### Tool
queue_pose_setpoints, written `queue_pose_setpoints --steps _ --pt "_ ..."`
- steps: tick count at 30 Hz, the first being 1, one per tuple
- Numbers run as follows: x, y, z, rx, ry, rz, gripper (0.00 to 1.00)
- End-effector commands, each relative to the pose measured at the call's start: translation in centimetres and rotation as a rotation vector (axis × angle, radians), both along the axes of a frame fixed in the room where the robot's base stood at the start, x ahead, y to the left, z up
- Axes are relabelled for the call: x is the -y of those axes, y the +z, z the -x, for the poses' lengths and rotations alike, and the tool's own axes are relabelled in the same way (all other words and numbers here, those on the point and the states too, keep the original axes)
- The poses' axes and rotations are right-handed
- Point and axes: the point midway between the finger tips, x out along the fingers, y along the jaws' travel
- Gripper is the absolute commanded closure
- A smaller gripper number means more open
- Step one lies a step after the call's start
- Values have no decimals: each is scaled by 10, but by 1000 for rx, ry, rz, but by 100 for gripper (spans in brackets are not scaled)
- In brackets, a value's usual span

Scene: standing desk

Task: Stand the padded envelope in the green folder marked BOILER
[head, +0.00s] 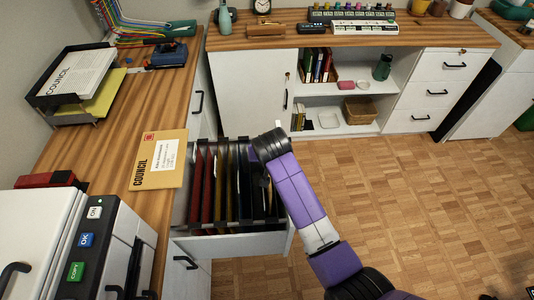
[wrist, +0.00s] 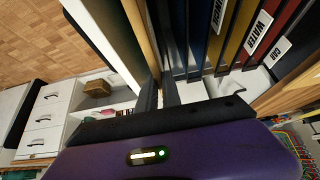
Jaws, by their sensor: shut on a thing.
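My gripper (wrist: 159,98) is over the open drawer, close to its front end, fingers pointing down among the folders. In the wrist view it is shut on a tan piece seen edge-on, which I take for the padded envelope (wrist: 145,36). It stands roughly upright beside the dark and blue folders. My wrist hides it in the head view. I cannot make out the green folder or a BOILER label. Labels WATER (wrist: 258,33) and CAR (wrist: 279,47) show on folders farther back.
The open drawer (head: 230,245) holds several hanging folders in red, yellow, blue and dark colours. A brown envelope marked COUNCIL (head: 146,178) lies on the desk edge beside it. A letter tray (head: 45,100) stands on the desk.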

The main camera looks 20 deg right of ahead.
Motion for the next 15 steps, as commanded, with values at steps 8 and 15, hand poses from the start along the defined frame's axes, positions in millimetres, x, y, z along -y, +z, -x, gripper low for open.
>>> queue_pose_setpoints --steps 8,15 --pt "0 -1 0 1 0 0 100" --pt "0 -1 0 1 0 0 66"
